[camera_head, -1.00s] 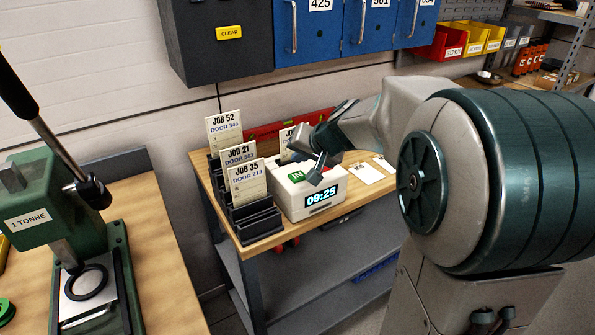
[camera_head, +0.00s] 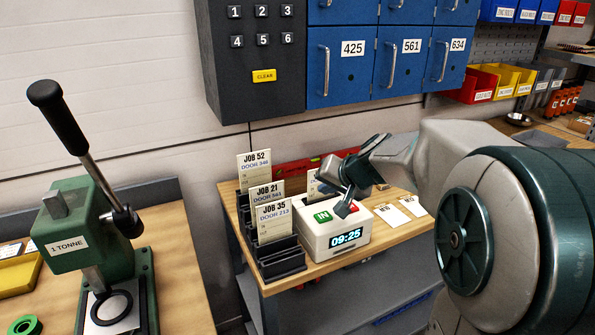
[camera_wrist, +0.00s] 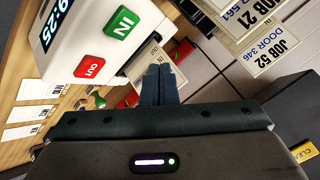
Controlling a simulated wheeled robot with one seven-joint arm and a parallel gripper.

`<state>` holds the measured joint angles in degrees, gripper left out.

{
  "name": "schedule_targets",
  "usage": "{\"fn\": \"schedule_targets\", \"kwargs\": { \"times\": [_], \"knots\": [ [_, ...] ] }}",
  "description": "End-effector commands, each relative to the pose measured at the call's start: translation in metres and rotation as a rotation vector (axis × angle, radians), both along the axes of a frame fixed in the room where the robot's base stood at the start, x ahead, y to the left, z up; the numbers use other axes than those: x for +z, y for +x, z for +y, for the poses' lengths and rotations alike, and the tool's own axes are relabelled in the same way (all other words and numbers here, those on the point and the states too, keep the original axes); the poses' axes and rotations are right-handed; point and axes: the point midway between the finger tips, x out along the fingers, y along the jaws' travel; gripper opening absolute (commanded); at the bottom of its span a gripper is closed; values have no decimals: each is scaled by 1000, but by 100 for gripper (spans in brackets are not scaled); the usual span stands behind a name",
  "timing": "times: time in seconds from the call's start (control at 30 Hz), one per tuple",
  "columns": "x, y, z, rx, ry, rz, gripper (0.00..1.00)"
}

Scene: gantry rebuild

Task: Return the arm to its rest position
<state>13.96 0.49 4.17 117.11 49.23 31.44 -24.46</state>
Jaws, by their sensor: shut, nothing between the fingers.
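My gripper (camera_head: 347,208) is at the end of my arm, which reaches in from the right in the head view. It is just over the white time clock (camera_head: 316,235), which shows 09:25 and a green IN button (camera_head: 322,216). In the wrist view my gripper (camera_wrist: 160,72) is shut with its two fingers together and empty. The clock's green IN button (camera_wrist: 122,24) and red OUT button (camera_wrist: 89,67) lie to the left of the fingers there. I cannot tell whether the fingertips touch the clock.
A black rack (camera_head: 283,269) with several job cards stands left of the clock on the small wooden table. Loose cards (camera_head: 392,215) lie to its right. A green press (camera_head: 90,240) stands at left. Blue lockers (camera_head: 347,72) and a dark keypad cabinet (camera_head: 228,82) hang above.

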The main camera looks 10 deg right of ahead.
Motion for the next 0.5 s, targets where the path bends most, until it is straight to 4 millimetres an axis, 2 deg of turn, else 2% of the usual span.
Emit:
{"fn": "schedule_targets", "kwargs": {
  "times": [0.07, 0.17, 0.33, 0.5],
  "knots": [
    [0, -1, 0, 1, 0, 1, 0],
    [-3, -32, 14, 59, -45, 42, 0],
    [-20, -118, 32, 179, -174, 171, 0],
    [-42, -200, 27, 254, -325, 301, 0]
  ]
}}
